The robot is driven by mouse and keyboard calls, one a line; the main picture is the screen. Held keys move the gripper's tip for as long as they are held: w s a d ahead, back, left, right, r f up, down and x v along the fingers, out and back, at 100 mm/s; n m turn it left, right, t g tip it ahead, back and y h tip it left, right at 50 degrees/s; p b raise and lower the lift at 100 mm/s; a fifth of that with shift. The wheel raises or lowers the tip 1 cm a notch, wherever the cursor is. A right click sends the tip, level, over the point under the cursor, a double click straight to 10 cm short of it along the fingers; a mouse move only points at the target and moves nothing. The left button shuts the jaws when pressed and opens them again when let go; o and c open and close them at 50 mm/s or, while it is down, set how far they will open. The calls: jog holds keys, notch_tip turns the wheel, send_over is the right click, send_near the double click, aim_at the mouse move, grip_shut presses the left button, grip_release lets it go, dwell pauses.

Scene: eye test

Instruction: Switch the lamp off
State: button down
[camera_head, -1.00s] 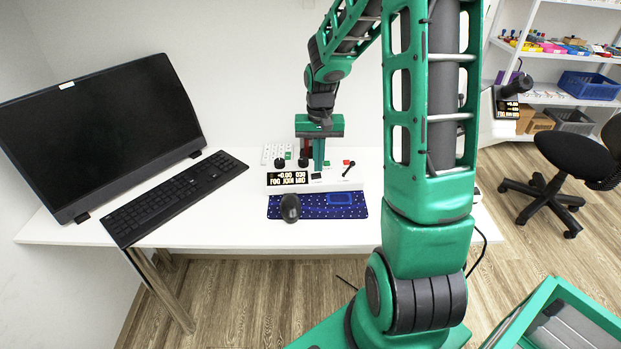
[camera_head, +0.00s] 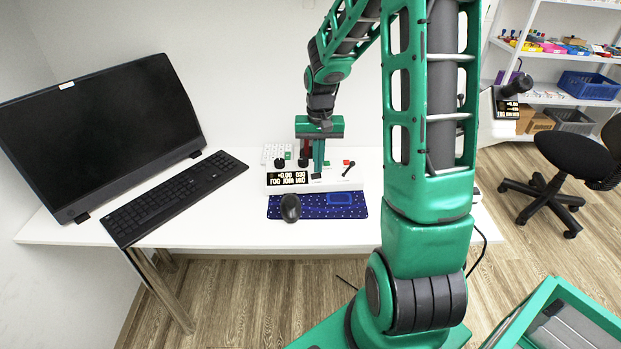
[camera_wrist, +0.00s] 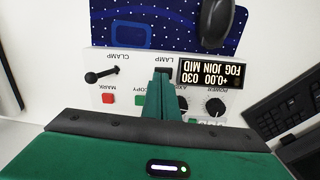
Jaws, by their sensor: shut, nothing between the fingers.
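The white control panel (camera_head: 346,181) sits on the desk behind the blue mat. In the wrist view the panel (camera_wrist: 128,70) shows the printed word LAMP, upside down, just beyond my fingertips. My gripper (camera_head: 318,172) points down over the panel, right of the lit display (camera_head: 289,178). In the wrist view my gripper (camera_wrist: 162,76) is shut and empty, its tips at the LAMP label. The lamp control itself is hidden by the fingers, so I cannot tell its position or whether the tips touch it. No lamp light is plainly visible.
Near the fingers are a red MARK button (camera_wrist: 108,98), a black CLAMP lever (camera_wrist: 102,75) and black knobs (camera_wrist: 215,107). The mouse (camera_head: 290,208) lies on the blue mat (camera_head: 318,214). A keyboard (camera_head: 175,196) and monitor (camera_head: 100,130) stand left. The desk's front left is clear.

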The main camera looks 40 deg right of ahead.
jog(key=shift+f, duration=0.65)
dwell(0.3)
jog(key=shift+r, duration=3.55)
